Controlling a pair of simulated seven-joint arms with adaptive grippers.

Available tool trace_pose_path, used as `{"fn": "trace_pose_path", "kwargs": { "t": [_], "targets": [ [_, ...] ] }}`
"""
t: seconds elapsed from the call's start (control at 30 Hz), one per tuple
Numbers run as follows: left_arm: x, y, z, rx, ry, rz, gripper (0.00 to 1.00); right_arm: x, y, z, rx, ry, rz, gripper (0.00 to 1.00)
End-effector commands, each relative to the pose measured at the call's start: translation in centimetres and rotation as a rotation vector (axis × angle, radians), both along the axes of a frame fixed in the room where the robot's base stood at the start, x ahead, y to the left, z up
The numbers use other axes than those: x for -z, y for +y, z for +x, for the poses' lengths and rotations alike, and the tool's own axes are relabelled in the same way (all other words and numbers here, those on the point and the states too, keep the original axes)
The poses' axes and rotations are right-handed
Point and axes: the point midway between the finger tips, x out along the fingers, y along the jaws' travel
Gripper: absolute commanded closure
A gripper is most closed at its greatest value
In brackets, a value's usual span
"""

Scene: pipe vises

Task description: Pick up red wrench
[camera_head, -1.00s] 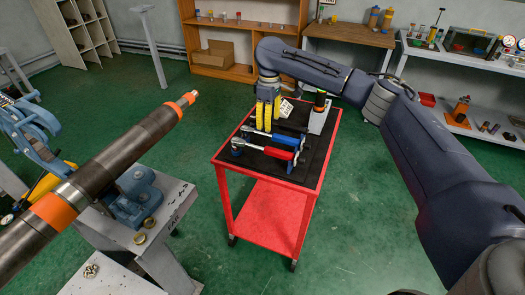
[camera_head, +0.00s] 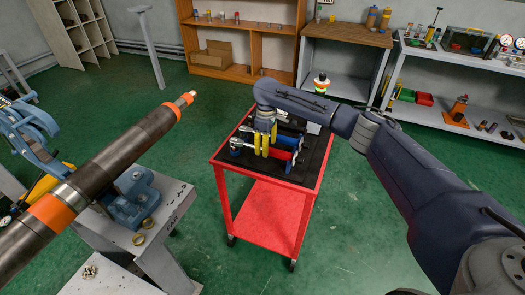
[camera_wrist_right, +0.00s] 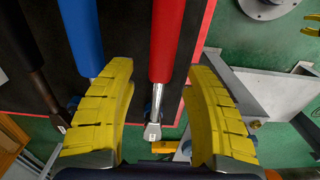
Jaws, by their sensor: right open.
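The red wrench lies on the dark top of the red cart (camera_head: 222,160), its handle (camera_head: 282,154) nearest the cart's front. In the right wrist view the red handle (camera_wrist_right: 175,42) runs away from me and its bright metal shaft (camera_wrist_right: 157,100) shows between my fingers. My right gripper (camera_head: 265,146) is open and empty, low over the wrenches, with its yellow fingers (camera_wrist_right: 160,78) on either side of the red wrench. I cannot tell whether they touch it. The blue wrench (camera_wrist_right: 85,38) lies beside it, close to the left finger. My left gripper is not in view.
A dark-handled tool (camera_wrist_right: 22,45) lies left of the blue wrench. A grey vise stand (camera_head: 165,205) with a long pipe (camera_head: 115,150) is left of the cart. Shelves and a workbench (camera_head: 350,38) stand behind. The green floor right of the cart is clear.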

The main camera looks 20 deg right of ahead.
Motion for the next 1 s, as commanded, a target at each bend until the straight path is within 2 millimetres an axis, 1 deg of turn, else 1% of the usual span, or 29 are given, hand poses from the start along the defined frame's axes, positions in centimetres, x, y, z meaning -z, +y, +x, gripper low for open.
{"fn": "trace_pose_path", "kwargs": {
  "t": [0.03, 0.1, 0.23, 0.37, 0.6, 1.0],
  "targets": [
    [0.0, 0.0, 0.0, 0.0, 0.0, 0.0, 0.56, 0.8, 0.1, -0.1, 0.001, 0.002, 0.001, 0.48],
    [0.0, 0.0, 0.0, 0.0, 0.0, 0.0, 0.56, 1.5, 0.1, 0.0, 0.001, 0.001, 0.0, 0.48],
    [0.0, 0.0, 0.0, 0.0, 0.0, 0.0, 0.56, 2.6, 0.1, 0.0, 0.0, 0.001, 0.001, 0.48],
    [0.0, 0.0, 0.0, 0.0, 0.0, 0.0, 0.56, 3.0, 0.1, 0.0, 0.0, 0.0, 0.0, 0.48],
    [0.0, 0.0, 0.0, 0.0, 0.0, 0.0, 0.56, 3.0, 0.1, 0.0, 0.0, 0.0, 0.0, 0.47],
    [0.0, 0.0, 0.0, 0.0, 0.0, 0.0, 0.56, 3.0, 0.1, 0.0, 0.0, 0.0, 0.0, 0.94]
  ]
}}
